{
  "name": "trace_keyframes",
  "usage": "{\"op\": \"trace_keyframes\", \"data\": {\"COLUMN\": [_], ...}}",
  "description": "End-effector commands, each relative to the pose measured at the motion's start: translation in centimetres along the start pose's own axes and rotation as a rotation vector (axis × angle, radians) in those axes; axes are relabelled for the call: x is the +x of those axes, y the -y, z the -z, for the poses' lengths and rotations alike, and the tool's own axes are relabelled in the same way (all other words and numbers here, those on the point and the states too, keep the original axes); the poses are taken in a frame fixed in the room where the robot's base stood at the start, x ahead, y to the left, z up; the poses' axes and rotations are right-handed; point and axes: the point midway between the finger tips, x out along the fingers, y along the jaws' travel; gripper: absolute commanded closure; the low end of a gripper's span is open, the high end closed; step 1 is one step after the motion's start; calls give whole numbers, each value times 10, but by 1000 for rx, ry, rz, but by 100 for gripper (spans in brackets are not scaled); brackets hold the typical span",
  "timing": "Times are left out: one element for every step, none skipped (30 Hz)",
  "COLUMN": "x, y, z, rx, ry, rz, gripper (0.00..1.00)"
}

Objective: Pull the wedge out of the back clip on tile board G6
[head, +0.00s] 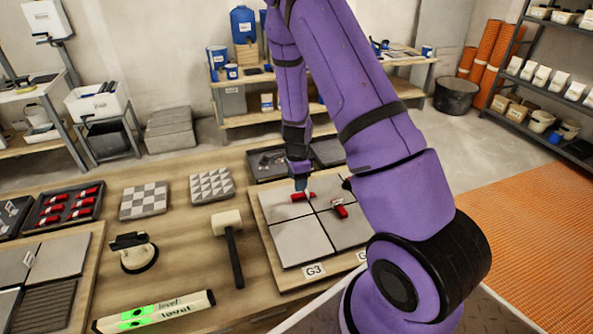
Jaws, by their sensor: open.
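A board (285,277) with grey tiles lies on the wooden table, labelled G3 at its front. A second label (362,256) to the right is partly hidden by my arm, so I cannot read it as G6. A red wedge (306,196) lies toward the back of the tile joint. A second red wedge (339,209) sits nearer the front, by the crossing of the joints. My gripper (300,187) points down directly at the back wedge, open. Whether its fingers touch the wedge is too small to tell. The clip under it is hidden.
A mallet (232,250), a suction cup lifter (136,252) and a level (155,312) lie left of the board. A dark tray of red wedges (48,222) and patterned tiles (144,200) stand further left. Dark trays (268,174) lie behind the board.

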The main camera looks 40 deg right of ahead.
Motion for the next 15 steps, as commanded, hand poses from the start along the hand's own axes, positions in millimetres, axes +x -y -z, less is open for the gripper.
{"op": "trace_keyframes", "data": {"x": [10,15,22,26,31,37,41,44,48,52,54,57,58,60,62], "y": [-1,-1,-1,-1,-1,-1,-1,-1,0,0,0,0,0,0,0], "z": [1,1,1,1,1,1,0,0,0,0,0,0,0,0,0], "rx": [2,2,2,2,2,2,2,1,1,0,0,-1,-1,0,-1], "ry": [1,1,1,1,1,1,2,1,1,1,1,1,1,1,1], "rz": [-4,-3,-4,-4,-3,-3,-3,-2,-1,-1,-1,-1,0,1,1], "gripper": [47,47,47,47,47,47,47,47,47,47,47,47,47,47,47]}}
